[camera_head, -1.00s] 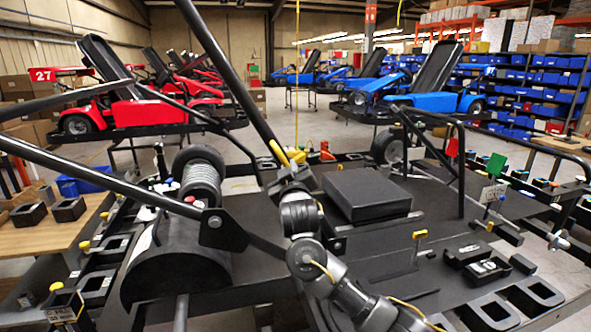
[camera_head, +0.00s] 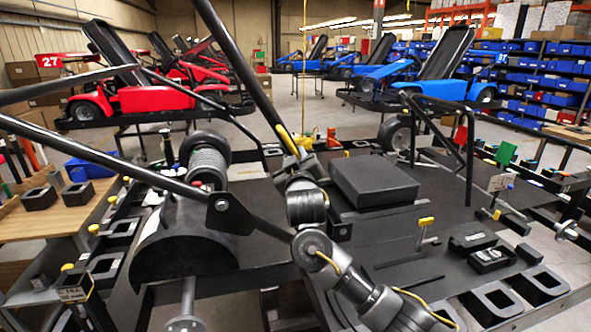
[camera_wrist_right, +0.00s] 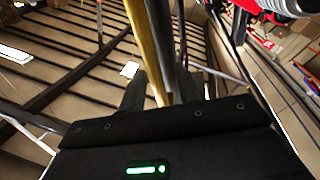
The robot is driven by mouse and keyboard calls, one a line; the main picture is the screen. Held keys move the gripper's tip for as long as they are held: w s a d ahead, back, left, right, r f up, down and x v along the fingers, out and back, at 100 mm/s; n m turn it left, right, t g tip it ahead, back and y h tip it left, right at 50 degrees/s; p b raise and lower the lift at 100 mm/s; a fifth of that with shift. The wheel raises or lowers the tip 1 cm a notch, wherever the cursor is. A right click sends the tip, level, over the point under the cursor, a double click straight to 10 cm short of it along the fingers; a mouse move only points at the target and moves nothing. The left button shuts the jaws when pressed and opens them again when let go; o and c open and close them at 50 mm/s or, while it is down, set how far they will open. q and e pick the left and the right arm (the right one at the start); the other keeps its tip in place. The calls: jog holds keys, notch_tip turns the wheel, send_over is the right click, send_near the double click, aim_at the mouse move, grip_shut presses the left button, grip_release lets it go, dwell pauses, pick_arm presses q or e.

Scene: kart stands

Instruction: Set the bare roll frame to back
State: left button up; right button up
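The bare roll frame (camera_head: 112,162) is a black tube frame with no pad on it. It leans at the left of the kart stand in the head view, with long tubes rising to the left and a black pivot plate (camera_head: 221,206) low down. My right gripper (camera_head: 297,158) is at the tube with the yellow band. In the right wrist view the yellow-and-black tube (camera_wrist_right: 152,50) passes between the fingers, which look closed on it. The contact faces are hidden. My left gripper is not in view.
A black seat block (camera_head: 372,182) sits on the stand deck beside my arm. A second upright tube frame (camera_head: 470,150) stands at the right. A black drum-like body (camera_head: 185,245) and a coil (camera_head: 207,168) are at the left. A wooden bench (camera_head: 45,225) stands far left.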

jog(key=s+f+b, duration=0.1)
jog(key=s, duration=0.8)
jog(key=shift+s+f, duration=0.15)
jog(key=shift+s, duration=0.15)
jog(key=shift+a, duration=0.15)
